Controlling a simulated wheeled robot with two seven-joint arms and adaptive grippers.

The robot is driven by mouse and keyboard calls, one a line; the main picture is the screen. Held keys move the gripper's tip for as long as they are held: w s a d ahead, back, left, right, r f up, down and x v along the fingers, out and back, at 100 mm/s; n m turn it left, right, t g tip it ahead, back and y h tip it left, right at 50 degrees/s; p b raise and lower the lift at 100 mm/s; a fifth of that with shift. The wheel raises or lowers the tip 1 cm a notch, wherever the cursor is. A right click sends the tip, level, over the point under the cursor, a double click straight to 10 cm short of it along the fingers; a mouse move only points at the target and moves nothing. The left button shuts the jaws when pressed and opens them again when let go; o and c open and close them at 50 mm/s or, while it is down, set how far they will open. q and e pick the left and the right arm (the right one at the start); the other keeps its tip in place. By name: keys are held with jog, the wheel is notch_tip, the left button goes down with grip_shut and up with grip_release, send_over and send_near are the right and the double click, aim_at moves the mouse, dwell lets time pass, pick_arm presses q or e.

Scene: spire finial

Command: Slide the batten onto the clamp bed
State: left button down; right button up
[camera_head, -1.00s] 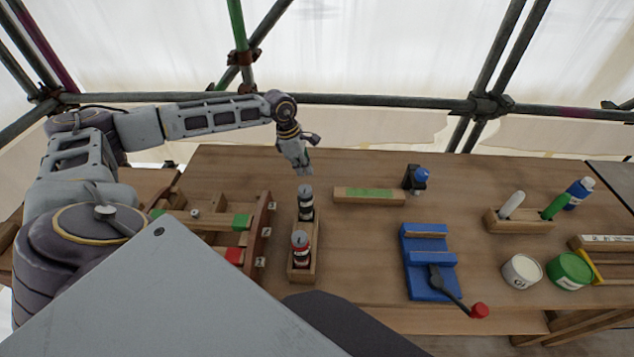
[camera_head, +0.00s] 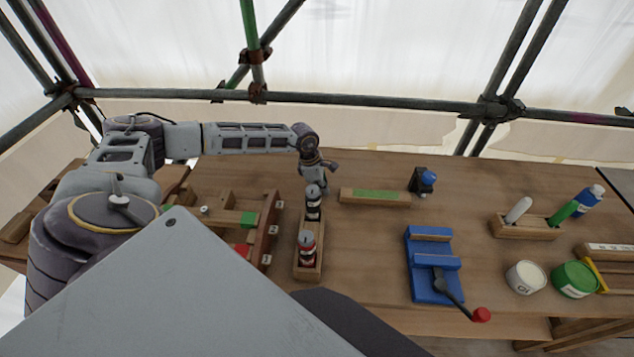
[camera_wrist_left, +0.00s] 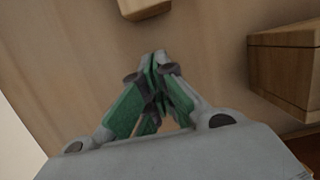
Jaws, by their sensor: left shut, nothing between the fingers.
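The batten (camera_head: 375,196), a wooden bar with a green strip on top, lies flat on the bench near its back. The blue clamp bed (camera_head: 421,288) stands to the front right of it, with a dark lever ending in a red knob. My left gripper (camera_head: 318,192) is just left of the batten, low over the bench behind the can holder, its tips partly hidden by a can. In the left wrist view its green-padded fingers (camera_wrist_left: 155,62) are shut and empty. A wooden end (camera_wrist_left: 145,8), apparently the batten's, lies beyond the fingertips, apart from them. My right gripper is not in view.
A wooden holder (camera_head: 308,273) with two cans stands close to my left gripper. A slotted rack (camera_head: 272,235) with pieces is left of it. Tubs (camera_head: 525,277) are at the right. Bench between batten and clamp is clear.

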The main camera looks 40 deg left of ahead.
aim_at(333, 196)
pick_arm(q)
jog(key=shift+w+d+p, duration=0.2)
jog(key=shift+w+d, duration=0.2)
jog(key=shift+d, duration=0.25)
jog(key=shift+w+d+p, duration=0.15)
jog(key=shift+w+d, duration=0.25)
jog(key=shift+d, duration=0.25)
jog(key=shift+d, duration=0.1)
